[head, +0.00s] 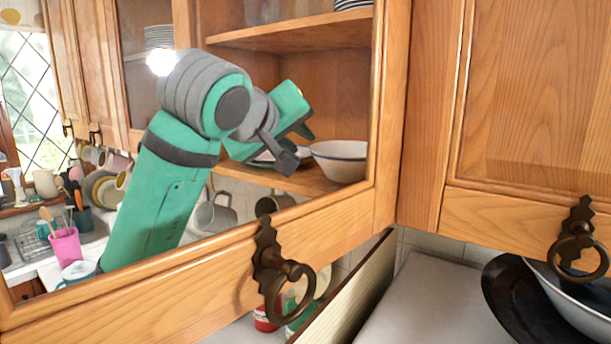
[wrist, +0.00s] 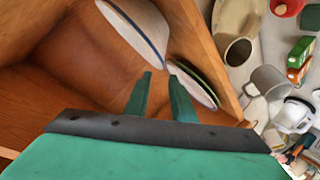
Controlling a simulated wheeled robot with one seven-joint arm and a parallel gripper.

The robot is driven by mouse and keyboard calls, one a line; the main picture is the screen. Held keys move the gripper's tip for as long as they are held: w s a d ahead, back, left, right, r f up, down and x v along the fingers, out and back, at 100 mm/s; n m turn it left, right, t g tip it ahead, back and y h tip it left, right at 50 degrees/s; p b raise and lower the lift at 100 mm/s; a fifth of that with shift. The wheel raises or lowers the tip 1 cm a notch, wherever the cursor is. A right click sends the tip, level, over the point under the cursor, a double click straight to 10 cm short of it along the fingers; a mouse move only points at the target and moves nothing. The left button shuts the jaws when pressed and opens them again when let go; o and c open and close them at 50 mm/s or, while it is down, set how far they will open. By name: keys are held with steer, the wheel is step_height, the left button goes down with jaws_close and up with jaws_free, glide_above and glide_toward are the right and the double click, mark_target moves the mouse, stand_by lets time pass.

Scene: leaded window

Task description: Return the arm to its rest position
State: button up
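My arm (head: 168,190), green and grey, shows in the head view through the framed pane of a wooden cabinet door (head: 150,298). It is raised and bent, with my gripper (head: 303,132) at the open cabinet shelf, near a white bowl (head: 342,160). In the wrist view my gripper (wrist: 160,75) has its two fingers apart, with nothing visible between them. The white bowl (wrist: 138,28) with a blue rim lies just beyond the fingers, and a dark-rimmed dish (wrist: 195,86) is close beside the right finger. Whether a finger touches that dish is unclear.
An upper shelf (head: 290,32) is above my gripper. Mugs (head: 214,214) hang below the cabinet. A closed cabinet door (head: 540,90) is at right, above a dark plate (head: 510,300) and bowl. The counter (head: 425,300) before it is mostly clear. A window is at far left.

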steer(key=x, duration=0.6)
steer(key=shift+s+d, duration=0.2)
steer(key=shift+d, duration=0.1)
steer(key=shift+w+r, duration=0.15)
steer(key=shift+r, duration=0.05)
steer(key=shift+a+r, duration=0.1)
steer(key=shift+r, duration=1.6)
